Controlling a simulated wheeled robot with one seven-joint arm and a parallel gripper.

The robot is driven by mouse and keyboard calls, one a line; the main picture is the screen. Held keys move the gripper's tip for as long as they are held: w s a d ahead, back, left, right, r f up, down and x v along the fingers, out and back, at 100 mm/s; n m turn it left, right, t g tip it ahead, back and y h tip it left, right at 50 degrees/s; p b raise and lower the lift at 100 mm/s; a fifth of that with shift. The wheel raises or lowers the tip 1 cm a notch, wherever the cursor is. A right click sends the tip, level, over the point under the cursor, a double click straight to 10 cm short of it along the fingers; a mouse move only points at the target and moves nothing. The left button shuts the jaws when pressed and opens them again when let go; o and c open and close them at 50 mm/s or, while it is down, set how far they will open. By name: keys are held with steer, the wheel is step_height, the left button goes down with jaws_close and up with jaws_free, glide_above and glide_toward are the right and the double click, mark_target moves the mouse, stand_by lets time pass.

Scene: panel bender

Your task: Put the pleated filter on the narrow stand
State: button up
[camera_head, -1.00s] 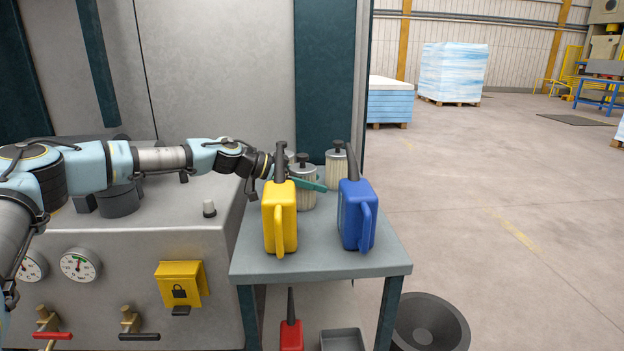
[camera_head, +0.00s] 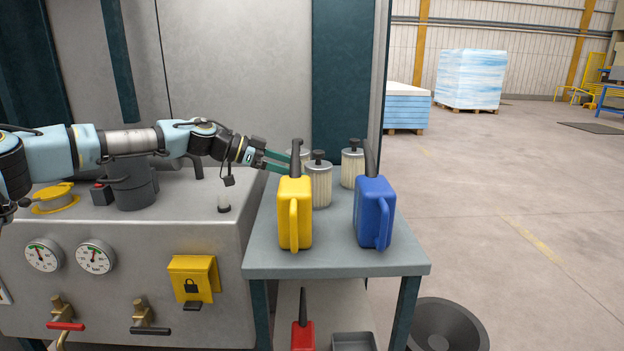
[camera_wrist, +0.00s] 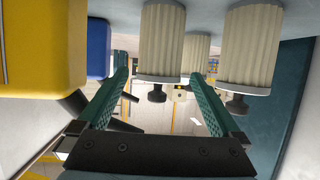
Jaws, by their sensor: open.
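Three pale pleated filters with dark knobs stand on the grey table: one behind the yellow can (camera_head: 319,185), one at the back right (camera_head: 352,168), and one at the back left, mostly hidden (camera_head: 304,155). My gripper (camera_head: 289,164) is open and empty, its green fingers reaching from the left towards the filters behind the yellow can. In the wrist view, which looks inverted, a filter (camera_wrist: 160,40) shows between the finger directions, another (camera_wrist: 250,45) to the right, and a third (camera_wrist: 195,54) farther back. I cannot tell which thing is the narrow stand.
A yellow can (camera_head: 295,212) and a blue can (camera_head: 373,214) stand on the front of the grey table (camera_head: 335,262), close to the filters. A black bin (camera_head: 447,325) stands on the floor.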

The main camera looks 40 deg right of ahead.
steer(key=shift+v, duration=1.2)
